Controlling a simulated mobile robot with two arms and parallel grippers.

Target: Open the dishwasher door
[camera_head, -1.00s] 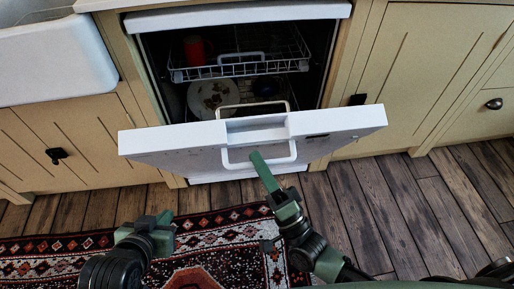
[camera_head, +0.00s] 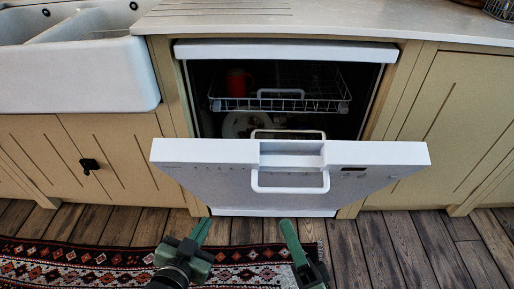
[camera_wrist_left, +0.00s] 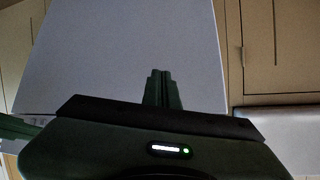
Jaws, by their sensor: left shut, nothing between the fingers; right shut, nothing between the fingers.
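The white dishwasher door (camera_head: 220,176) is partly open in the head view, tilted outward from its top. Its handle (camera_head: 291,190) is a white loop at the middle of the front, near the top edge. My left gripper (camera_head: 203,228) is shut and empty, low in front of the door and left of the handle. My right gripper (camera_head: 288,228) is shut and empty, below the handle and apart from it. In the left wrist view, the closed left fingers (camera_wrist_left: 161,76) point toward the pale door panel (camera_wrist_left: 120,45). Whether they touch it is unclear.
Inside the dishwasher are an upper rack (camera_head: 325,103), a red cup (camera_head: 236,82) and a plate (camera_head: 236,124). A patterned rug (camera_head: 85,262) lies on the wooden floor. Floor at right is clear.

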